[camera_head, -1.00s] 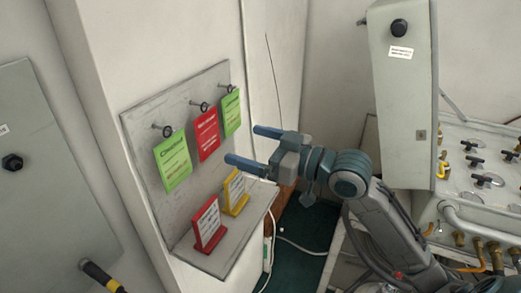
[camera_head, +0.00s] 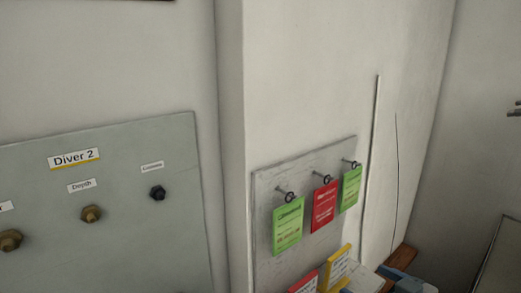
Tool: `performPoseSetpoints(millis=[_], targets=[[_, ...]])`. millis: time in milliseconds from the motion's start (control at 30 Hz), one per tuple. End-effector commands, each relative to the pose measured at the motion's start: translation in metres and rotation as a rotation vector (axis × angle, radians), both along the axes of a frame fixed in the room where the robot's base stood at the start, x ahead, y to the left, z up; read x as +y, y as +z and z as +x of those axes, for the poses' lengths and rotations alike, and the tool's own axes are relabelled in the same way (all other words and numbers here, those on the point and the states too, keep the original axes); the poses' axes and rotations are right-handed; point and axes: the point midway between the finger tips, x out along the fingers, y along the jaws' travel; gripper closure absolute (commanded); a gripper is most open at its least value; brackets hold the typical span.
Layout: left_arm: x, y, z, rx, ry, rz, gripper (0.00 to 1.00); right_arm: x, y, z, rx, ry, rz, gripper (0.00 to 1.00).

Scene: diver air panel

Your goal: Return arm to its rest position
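No held thing shows. My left gripper is not in view. On the grey tag board (camera_head: 268,187), a green tag (camera_head: 288,226), a red tag (camera_head: 324,205) and another green tag (camera_head: 350,189) hang from hooks.
A yellow card (camera_head: 337,268) and a red card (camera_head: 303,284) stand below the hanging tags, partly cut off. A grey Diver 2 panel (camera_head: 120,200) with knobs is at left. A pale wall corner stands between panel and board.

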Motion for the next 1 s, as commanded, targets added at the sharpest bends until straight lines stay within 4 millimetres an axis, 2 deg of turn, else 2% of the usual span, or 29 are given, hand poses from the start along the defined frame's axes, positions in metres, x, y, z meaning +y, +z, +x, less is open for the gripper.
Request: performPoseSetpoints(millis=[33, 100, 167, 300, 400, 500, 700, 867, 1000], targets=[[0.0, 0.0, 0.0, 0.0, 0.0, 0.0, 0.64, -0.001, -0.029, -0.009, 0.07, -0.037, -0.022, 0.05], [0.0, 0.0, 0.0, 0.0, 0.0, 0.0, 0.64, -0.006, -0.066, -0.022, 0.161, -0.089, -0.066, 0.05], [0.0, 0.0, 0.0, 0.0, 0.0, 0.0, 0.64, -0.01, -0.096, -0.037, 0.242, -0.133, -0.104, 0.05], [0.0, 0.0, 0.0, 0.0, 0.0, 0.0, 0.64, -0.019, -0.159, -0.081, 0.443, -0.23, -0.19, 0.05], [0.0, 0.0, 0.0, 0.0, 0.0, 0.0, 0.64, -0.025, -0.196, -0.117, 0.583, -0.293, -0.246, 0.05], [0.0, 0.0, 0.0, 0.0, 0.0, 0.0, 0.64, -0.03, -0.223, -0.153, 0.711, -0.345, -0.296, 0.05], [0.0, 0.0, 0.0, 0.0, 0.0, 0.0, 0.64, -0.037, -0.26, -0.227, 0.951, -0.432, -0.379, 0.05], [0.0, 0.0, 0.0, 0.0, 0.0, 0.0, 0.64, -0.042, -0.307, -0.208, 0.956, -0.433, -0.385, 0.05], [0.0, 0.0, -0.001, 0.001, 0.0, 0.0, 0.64, -0.046, -0.353, -0.199, 0.972, -0.433, -0.385, 0.05]])
